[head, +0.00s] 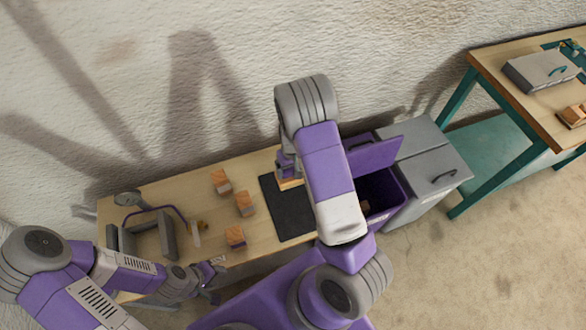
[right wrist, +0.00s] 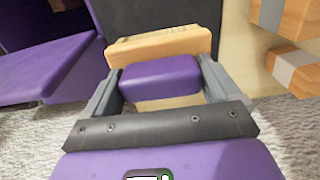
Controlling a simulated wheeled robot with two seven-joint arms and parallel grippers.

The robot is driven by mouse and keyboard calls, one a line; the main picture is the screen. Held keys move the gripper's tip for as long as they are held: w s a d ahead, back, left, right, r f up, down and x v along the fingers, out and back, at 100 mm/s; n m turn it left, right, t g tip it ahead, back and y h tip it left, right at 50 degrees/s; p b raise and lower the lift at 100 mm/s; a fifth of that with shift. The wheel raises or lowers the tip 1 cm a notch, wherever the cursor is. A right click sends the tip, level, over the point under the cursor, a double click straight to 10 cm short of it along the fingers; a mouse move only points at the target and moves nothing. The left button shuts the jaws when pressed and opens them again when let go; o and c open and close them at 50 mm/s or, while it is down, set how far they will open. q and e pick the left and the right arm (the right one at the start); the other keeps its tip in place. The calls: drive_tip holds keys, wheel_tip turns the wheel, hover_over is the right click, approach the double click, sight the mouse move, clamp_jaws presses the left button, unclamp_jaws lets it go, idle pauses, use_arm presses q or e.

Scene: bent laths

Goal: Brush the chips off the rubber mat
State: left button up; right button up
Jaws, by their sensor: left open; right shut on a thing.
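The dark rubber mat (head: 284,222) lies on the wooden workbench, partly hidden by my right arm. It also shows in the right wrist view (right wrist: 145,14). No chips can be made out on its visible part. My right gripper (right wrist: 160,85) is shut on the purple grip of a wooden-backed brush (right wrist: 158,46). In the head view the brush (head: 289,184) is at the mat's far part; whether it touches the mat I cannot tell. My left gripper (head: 213,280) is open and empty by the bench's front edge.
A purple open bin (head: 398,195) stands right of the bench, beside a grey cabinet (head: 425,150). Several banded wooden blocks, one here (head: 244,204), sit left of the mat. A grey-and-purple fixture (head: 166,235) is further left. A teal-legged table (head: 500,95) stands far right.

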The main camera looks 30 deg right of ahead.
drive_tip(key=shift+r+p, duration=0.55)
drive_tip(key=shift+r, duration=0.5)
